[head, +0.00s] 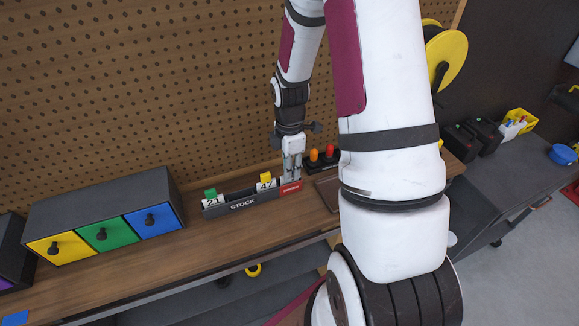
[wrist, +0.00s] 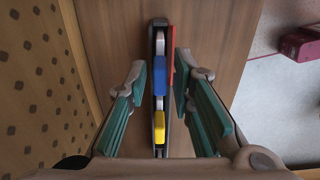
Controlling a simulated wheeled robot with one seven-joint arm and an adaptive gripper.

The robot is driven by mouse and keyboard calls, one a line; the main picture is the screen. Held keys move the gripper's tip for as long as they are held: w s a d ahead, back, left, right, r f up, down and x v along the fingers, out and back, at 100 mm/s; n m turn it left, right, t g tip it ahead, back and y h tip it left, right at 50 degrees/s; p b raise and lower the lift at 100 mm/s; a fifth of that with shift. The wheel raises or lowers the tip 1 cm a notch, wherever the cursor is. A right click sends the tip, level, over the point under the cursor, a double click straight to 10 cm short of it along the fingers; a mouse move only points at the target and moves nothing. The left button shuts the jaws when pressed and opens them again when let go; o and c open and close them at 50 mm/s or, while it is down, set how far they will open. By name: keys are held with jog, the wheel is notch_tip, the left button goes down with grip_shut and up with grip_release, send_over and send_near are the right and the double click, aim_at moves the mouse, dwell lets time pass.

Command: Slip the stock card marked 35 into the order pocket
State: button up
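The dark stock rack (head: 243,204) stands on the wooden bench, with a green-tabbed card (head: 211,197) whose number is hard to read and a yellow-tabbed card marked 47 (head: 265,183). The red-fronted order pocket (head: 291,187) is at its right end. My gripper (head: 291,175) points down over that pocket. In the wrist view my gripper (wrist: 161,68) is open, its fingers apart on both sides of a blue-tabbed card (wrist: 160,76). This card stands in line with the red front (wrist: 171,60); its number is hidden. The yellow tab (wrist: 159,127) is nearer the palm.
A drawer box (head: 105,220) with yellow, green and blue fronts stands left. Orange and red knobbed items (head: 322,155) and a brown tray (head: 328,190) are close right of my gripper. The pegboard (head: 130,90) rises behind. Bench in front of the rack is clear.

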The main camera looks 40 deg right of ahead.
jog(key=shift+r, duration=0.1)
notch_tip(320, 180, up, 12)
dwell(0.7)
jog(key=shift+s, duration=0.1)
dwell(0.7)
